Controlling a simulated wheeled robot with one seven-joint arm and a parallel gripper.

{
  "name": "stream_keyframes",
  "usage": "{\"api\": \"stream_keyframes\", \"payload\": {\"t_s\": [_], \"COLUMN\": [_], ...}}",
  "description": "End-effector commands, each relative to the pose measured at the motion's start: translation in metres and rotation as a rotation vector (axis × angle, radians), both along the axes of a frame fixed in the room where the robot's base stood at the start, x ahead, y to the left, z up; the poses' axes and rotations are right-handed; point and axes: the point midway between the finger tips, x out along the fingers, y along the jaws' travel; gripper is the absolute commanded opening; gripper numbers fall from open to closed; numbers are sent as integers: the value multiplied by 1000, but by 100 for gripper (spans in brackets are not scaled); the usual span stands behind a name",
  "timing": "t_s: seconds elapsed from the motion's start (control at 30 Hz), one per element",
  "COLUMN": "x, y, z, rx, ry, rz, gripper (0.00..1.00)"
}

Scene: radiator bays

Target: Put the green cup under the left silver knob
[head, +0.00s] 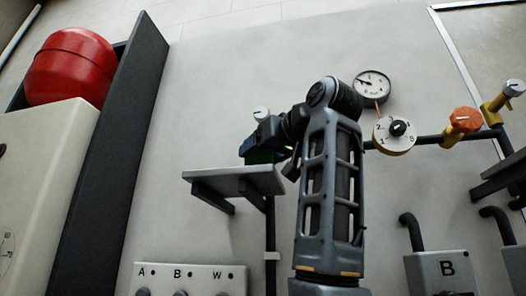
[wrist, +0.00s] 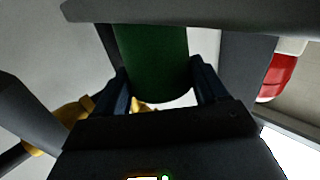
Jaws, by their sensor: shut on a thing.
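The green cup (wrist: 150,48) is between the two fingers of my gripper (wrist: 158,88) in the wrist view, and the gripper is shut on it. In the head view the cup (head: 258,157) shows as a dark green patch, mostly hidden by my gripper. It is at the right part of a small grey shelf (head: 210,175); I cannot tell whether it touches the shelf. The left silver knob (head: 262,113) shows just above my gripper, its lower part hidden. Another silver knob (head: 514,88) is at the far right on a yellow valve.
A round gauge (head: 371,85), a dial (head: 395,133) and an orange knob (head: 465,119) are right of my arm. A dark panel (head: 118,130) and a red tank (head: 70,65) stand at the left. A labelled A, B, W panel (head: 190,274) is below the shelf.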

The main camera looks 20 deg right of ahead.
Motion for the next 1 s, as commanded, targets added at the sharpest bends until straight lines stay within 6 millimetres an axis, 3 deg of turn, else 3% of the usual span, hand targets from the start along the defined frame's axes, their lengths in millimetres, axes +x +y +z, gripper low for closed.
{"api": "stream_keyframes", "payload": {"t_s": [0.13, 0.17, 0.43, 0.77, 1.0], "x": [0, 0, 0, -1, -41], "y": [0, 0, 0, 0, -6], "z": [-4, -4, -3, 1, -2], "rx": [0, 0, 0, 0, 0], "ry": [0, 0, 0, -1, -5], "rz": [0, 0, 0, 0, -1], "gripper": [38, 73, 98, 98, 98]}}
